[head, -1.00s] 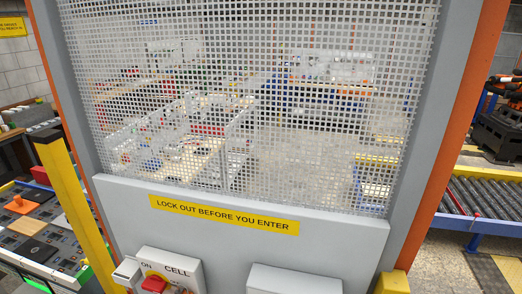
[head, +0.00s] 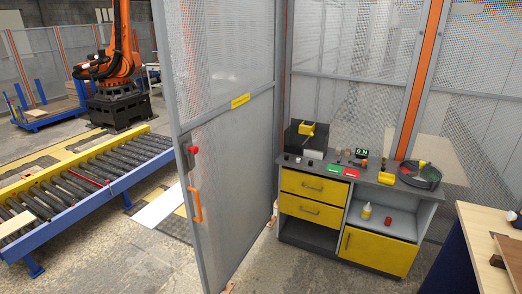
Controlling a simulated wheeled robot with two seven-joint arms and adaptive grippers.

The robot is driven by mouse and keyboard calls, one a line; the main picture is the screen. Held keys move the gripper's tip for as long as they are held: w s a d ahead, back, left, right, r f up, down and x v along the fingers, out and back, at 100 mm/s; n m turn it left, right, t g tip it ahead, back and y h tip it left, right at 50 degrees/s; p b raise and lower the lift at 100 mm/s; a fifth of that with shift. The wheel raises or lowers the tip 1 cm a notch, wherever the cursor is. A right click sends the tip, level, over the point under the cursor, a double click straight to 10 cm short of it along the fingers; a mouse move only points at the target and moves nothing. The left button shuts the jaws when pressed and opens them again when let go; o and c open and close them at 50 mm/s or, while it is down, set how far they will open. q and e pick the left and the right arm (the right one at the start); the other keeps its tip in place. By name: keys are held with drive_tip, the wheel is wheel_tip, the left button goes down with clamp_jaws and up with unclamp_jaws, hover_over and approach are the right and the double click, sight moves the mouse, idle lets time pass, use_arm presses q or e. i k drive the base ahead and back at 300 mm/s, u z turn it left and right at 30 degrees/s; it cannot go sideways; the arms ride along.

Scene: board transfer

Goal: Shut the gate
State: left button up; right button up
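The gate (head: 235,150) is a tall grey framed leaf, with mesh above and a solid-looking lower panel, in the middle of the head view. It stands swung open at an angle. Its free edge is on the left, with an orange handle (head: 196,205) and a red button (head: 193,150) on a grey box. A small yellow label (head: 240,100) is on its crossbar. Its right edge is near a grey post. Neither of my grippers is in view.
A roller conveyor (head: 90,178) and an orange robot arm (head: 122,60) stand at left. A workbench with yellow drawers (head: 315,185) stands right of the gate. A wooden table (head: 485,225) is at far right. Bare floor (head: 310,270) shows in front of the workbench.

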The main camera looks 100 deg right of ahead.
sight(181, 133)
drive_tip(key=z, duration=3.25)
drive_tip(key=i, duration=0.5)
